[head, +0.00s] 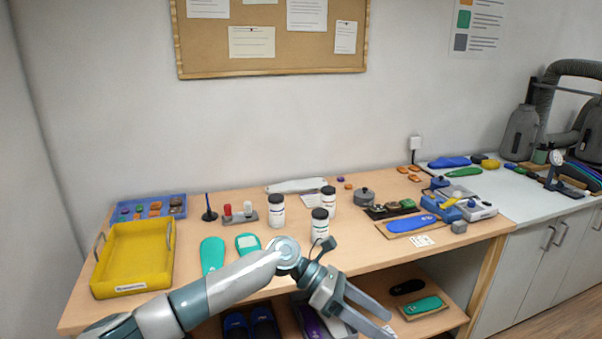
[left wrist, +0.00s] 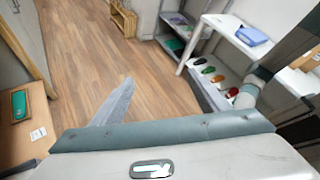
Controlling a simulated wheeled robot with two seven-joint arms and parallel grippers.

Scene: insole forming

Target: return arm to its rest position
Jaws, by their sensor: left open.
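My left arm comes in from the left in the head view and reaches across the front edge of the wooden workbench (head: 270,282). My left gripper (head: 386,322) is open and empty, in front of the bench and pointing down to the right. Its fingers are apart, with nothing between them. In the left wrist view one grey finger shows over the wood floor (left wrist: 90,60). My right arm and gripper are not in view.
A yellow tray (head: 104,275), teal insoles (head: 212,252), white bottles (head: 277,208) and a blue insole (head: 408,226) are on the bench. A lower shelf (head: 449,311) below it holds a green insole (head: 422,305), close to my gripper. A grey cabinet (head: 545,250) stands right.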

